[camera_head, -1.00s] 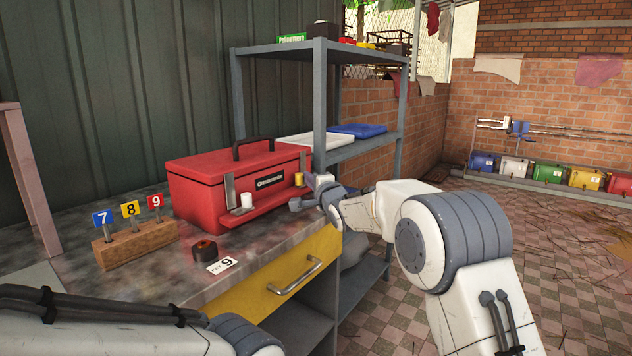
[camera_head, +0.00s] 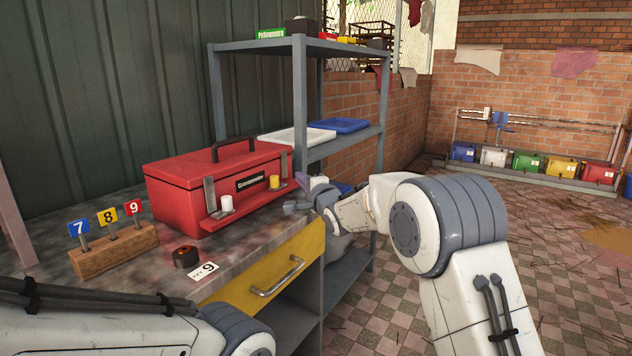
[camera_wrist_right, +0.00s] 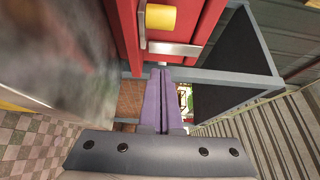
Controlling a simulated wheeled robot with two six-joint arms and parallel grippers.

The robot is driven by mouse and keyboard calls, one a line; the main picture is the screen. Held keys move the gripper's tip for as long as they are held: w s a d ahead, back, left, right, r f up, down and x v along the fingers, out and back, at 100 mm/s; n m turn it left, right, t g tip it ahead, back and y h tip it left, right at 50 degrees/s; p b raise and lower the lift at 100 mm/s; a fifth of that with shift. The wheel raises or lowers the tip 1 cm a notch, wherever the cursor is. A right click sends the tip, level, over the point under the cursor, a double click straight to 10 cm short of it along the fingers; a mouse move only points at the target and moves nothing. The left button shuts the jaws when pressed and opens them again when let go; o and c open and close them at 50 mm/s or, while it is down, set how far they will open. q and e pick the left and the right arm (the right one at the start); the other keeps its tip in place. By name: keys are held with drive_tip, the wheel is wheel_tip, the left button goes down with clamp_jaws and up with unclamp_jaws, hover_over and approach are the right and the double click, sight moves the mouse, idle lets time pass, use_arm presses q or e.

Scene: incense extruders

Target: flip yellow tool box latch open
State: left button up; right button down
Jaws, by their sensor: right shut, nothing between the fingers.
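A red tool box (camera_head: 190,196) with a dark handle stands on the workbench. Its front has two metal latches, one with a white knob (camera_head: 226,203) on the left and one with a yellow knob (camera_head: 274,183) near the right end. The yellow knob (camera_wrist_right: 160,18) also shows at the top of the right wrist view, beside a metal latch plate (camera_wrist_right: 175,48).
A wooden block with numbered tags (camera_head: 115,250), a dark round object (camera_head: 186,257) and a number card (camera_head: 203,271) are on the workbench (camera_head: 165,295). A yellow drawer (camera_head: 262,275) is below. A grey metal shelf (camera_head: 300,110) stands behind and right of the box.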

drive_tip(key=v, duration=0.8)
drive_tip(key=shift+s+a, duration=0.15)
drive_tip(key=shift+a, duration=0.15)
drive_tip(key=shift+f, duration=0.1)
